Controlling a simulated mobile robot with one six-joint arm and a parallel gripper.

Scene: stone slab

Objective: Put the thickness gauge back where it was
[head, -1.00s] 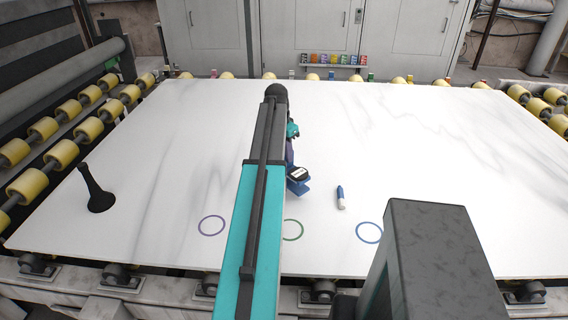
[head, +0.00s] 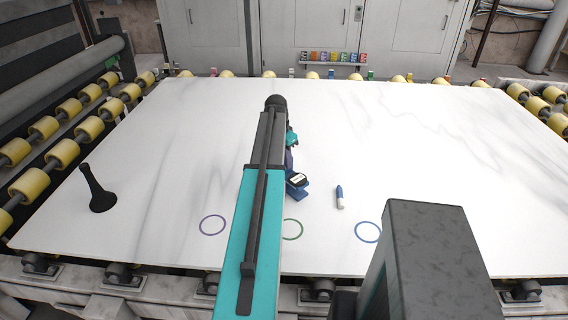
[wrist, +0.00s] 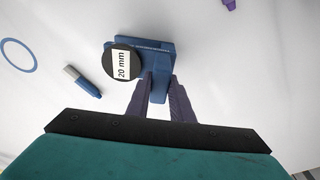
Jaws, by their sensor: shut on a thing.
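The thickness gauge is a blue block with a round black dial (wrist: 122,64) that reads "20 mm" in the wrist view. In the head view the gauge (head: 297,184) shows just right of my arm. My gripper (wrist: 160,80) has its purple fingers closed on the gauge's blue body. The gauge is above or at the white slab (head: 430,140); I cannot tell whether it touches. On the slab's near part are a purple ring (head: 212,225), a green ring (head: 298,234) partly hidden by my arm, and a blue ring (head: 368,232).
A blue and white marker (head: 340,197) lies right of the gauge. A black flared object (head: 99,195) stands at the slab's left. A purple thing (wrist: 230,4) shows at the wrist view's top edge. Yellow rollers (head: 62,153) line the slab's sides. The slab's right half is mostly clear.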

